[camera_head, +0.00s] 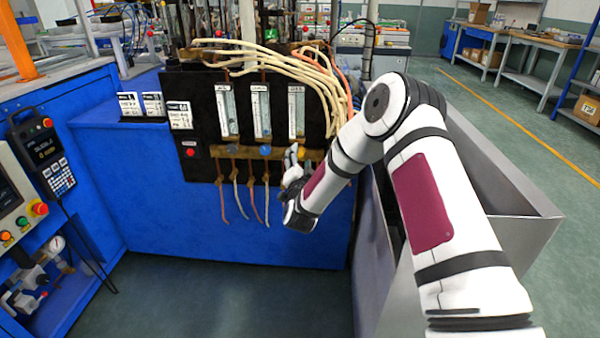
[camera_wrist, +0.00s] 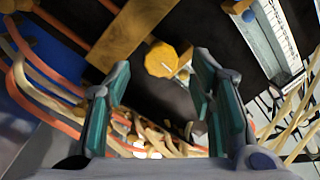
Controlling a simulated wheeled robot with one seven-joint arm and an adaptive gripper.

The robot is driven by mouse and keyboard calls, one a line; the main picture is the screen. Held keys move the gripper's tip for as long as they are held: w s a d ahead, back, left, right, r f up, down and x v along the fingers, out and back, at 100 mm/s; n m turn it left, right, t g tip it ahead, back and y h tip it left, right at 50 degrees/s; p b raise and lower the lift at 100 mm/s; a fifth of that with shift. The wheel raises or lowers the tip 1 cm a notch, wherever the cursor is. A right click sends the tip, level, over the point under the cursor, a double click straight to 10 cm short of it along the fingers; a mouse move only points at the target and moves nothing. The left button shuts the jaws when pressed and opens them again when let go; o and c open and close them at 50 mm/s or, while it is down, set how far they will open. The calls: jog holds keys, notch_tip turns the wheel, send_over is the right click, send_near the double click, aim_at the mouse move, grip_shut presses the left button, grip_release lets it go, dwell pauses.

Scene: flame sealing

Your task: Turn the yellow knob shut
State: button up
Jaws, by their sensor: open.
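The yellow knob (camera_wrist: 161,60) shows in the wrist view as an eight-sided cap on a dark panel, a little beyond my fingertips and roughly between them. My gripper (camera_wrist: 160,85) is open, one finger on each side, with nothing held and a gap to the knob. In the head view my gripper (camera_head: 294,170) is at the right end of the brass strip under the flow meters. A pale line marks the knob's face.
Pale and orange hoses (camera_head: 290,62) run close above and beside my arm. A metal bin (camera_head: 480,165) stands at the right.

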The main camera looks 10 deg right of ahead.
jog(key=v, duration=0.8)
jog(key=shift+s, duration=0.4)
jog(key=shift+a, duration=0.1)
jog(key=a+r+n+g+y, duration=0.3)
jog(key=a+r+n+y, duration=0.15)
jog(key=r, duration=0.25)
jog(key=s+r+n+g, duration=0.4)
jog(key=s, duration=0.5)
jog(key=s+d+r+n+g, duration=0.15)
jog(key=s+g, duration=0.25)
jog(key=s, duration=1.1)
jog(key=s+d+r+n+g, duration=0.1)
jog(key=s+d+r+g, duration=0.15)
jog(key=s, duration=1.15)
jog(key=s+d+r+n+g, duration=0.1)
jog(key=s+d+g, duration=0.25)
jog(key=s, duration=1.15)
notch_tip(320, 180, up, 24)
jog(key=t+p, duration=0.2)
jog(key=p, duration=2)
jog(key=shift+w+r+t+p, duration=0.2)
jog(key=shift+w+t+p, duration=0.15)
jog(key=shift+w+t, duration=0.05)
